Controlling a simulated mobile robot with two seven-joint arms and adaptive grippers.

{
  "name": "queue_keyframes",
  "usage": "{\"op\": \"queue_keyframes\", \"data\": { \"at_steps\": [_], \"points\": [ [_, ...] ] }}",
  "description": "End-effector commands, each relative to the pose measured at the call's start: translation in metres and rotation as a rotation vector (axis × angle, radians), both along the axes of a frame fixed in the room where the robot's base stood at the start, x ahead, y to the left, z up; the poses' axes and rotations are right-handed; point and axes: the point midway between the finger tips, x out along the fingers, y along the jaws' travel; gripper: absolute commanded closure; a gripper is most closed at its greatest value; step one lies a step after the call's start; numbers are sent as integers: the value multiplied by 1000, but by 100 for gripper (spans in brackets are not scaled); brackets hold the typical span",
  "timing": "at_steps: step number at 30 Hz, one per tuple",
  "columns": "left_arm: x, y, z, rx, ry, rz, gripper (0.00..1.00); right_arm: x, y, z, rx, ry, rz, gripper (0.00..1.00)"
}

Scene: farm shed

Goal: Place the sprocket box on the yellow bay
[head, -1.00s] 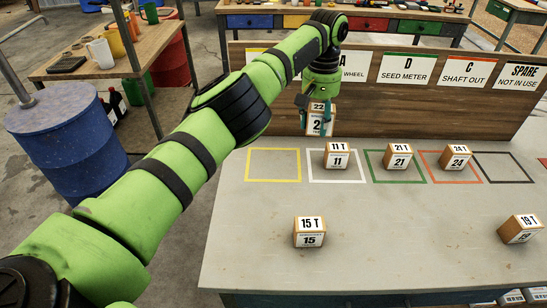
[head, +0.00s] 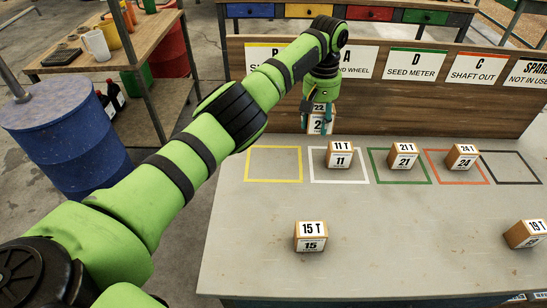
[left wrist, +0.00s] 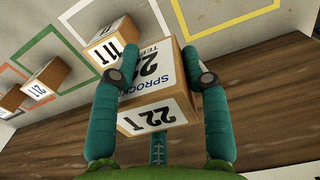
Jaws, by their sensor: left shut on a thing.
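My left gripper (head: 317,112) is shut on the sprocket box (head: 319,124), a brown box with white labels marked 22. It holds the box at the back of the bench, in front of the wooden sign board, behind the white bay. In the left wrist view the box (left wrist: 155,85) sits between the two teal fingers and its label reads SPROCKET. The yellow bay (head: 272,181) is an empty painted outline at the bench's back left, to the left of the held box. Its outline also shows in the left wrist view (left wrist: 235,22). My right gripper is not in view.
Box 11 (head: 341,161) stands in the white bay, box 21 (head: 404,161) in the green, box 24 (head: 462,162) in the orange. Box 15 (head: 311,243) and box 19 (head: 527,240) stand nearer the front. The sign board (head: 400,98) rises behind. The front left bench is clear.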

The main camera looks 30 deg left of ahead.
Motion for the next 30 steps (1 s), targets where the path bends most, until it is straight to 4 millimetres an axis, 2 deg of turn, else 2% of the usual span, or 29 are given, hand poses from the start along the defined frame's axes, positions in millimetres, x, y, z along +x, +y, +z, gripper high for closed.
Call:
{"op": "queue_keyframes", "data": {
  "at_steps": [6,12,18,24,30],
  "points": [
    [-14,22,-13,3,1,1,97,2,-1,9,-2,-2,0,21],
    [-38,60,-38,3,3,4,97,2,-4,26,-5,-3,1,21],
    [-57,89,-60,3,1,3,97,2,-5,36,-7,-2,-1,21],
    [-63,97,-72,0,1,1,97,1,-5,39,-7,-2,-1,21],
    [-63,96,-100,0,2,1,97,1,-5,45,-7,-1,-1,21]
  ]
}}
